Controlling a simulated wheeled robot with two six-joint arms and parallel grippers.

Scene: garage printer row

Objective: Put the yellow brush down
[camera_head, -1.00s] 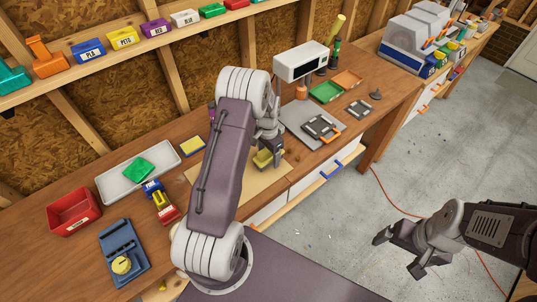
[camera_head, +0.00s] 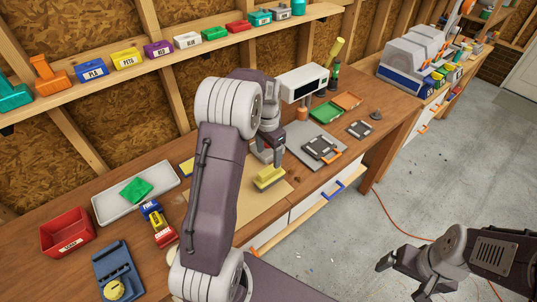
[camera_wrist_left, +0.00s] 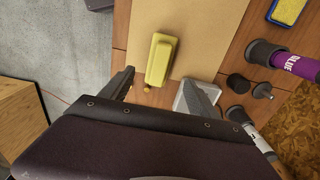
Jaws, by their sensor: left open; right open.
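The yellow brush (camera_head: 269,177) lies on the tan mat (camera_head: 248,208) on the workbench. My left gripper (camera_head: 268,153) is just behind and above it, open and empty, apart from the brush in the head view. In the left wrist view the brush (camera_wrist_left: 160,59) rests on the mat (camera_wrist_left: 205,25), ahead of the spread fingers of my left gripper (camera_wrist_left: 158,90). My right gripper (camera_head: 402,277) is open and empty over the floor at the lower right.
A grey plate (camera_head: 314,150) with a dark frame part lies right of the mat. A white tray (camera_head: 107,207) with a green piece and a red bin (camera_head: 67,232) stand at left. A yellow-blue sponge (camera_wrist_left: 288,10) lies near the mat. Purple (camera_wrist_left: 290,62) and other bottles stand close by.

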